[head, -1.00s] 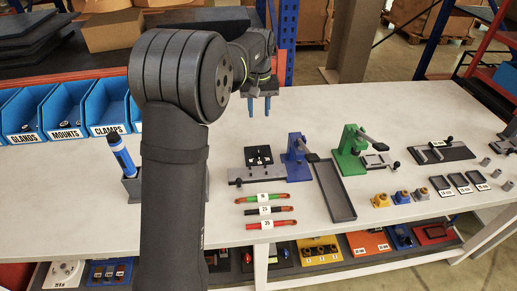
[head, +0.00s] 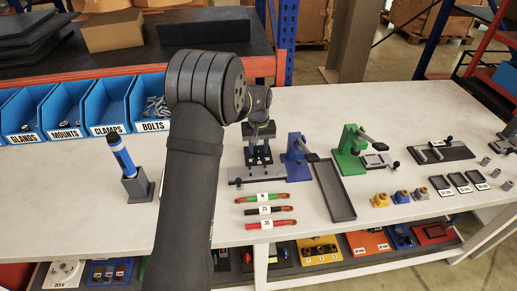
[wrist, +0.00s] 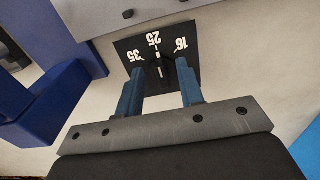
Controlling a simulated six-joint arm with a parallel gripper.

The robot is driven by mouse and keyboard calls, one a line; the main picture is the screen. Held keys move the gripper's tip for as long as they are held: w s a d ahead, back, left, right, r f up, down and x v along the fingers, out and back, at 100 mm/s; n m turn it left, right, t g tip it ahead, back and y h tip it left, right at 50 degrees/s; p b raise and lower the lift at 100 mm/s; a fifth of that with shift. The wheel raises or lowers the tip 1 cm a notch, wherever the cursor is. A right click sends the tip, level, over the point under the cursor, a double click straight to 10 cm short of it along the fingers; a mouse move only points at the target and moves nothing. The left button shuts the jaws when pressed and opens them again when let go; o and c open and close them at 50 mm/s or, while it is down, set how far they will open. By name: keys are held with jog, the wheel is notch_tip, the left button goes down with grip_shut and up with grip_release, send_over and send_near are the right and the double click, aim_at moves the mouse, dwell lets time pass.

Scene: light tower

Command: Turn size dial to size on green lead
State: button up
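The size dial is a black plate with a dark knob; in the wrist view the plate (wrist: 126,50) shows 35, 25 and 16, and the knob (wrist: 170,72) has a white mark toward 25. My gripper (wrist: 160,90) is open, its two blue fingers on either side of the knob; contact cannot be told. In the head view my gripper (head: 259,158) is over the dial plate and hides most of it. The green lead (head: 275,197) lies on the table in front, above the black lead (head: 280,209) and red lead (head: 283,223). Its white label is too small to read surely.
A blue press (head: 297,147) stands just right of the dial, and shows close at left in the wrist view (wrist: 70,105). A dark tray (head: 335,190) and green press (head: 350,150) are further right. A blue pen-like tool (head: 122,155) stands in a holder at left.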

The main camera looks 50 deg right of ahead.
jog(key=shift+f, duration=0.4)
grip_shut()
jog(key=m, duration=0.5)
jog(key=shift+w+a, duration=0.15)
jog(key=shift+w, duration=0.05)
jog(key=shift+w+m, duration=0.15)
jog(key=shift+m, duration=1.05)
jog(key=shift+w+m, duration=0.1)
jog(key=shift+m, duration=1.1)
jog(key=shift+r, duration=0.1)
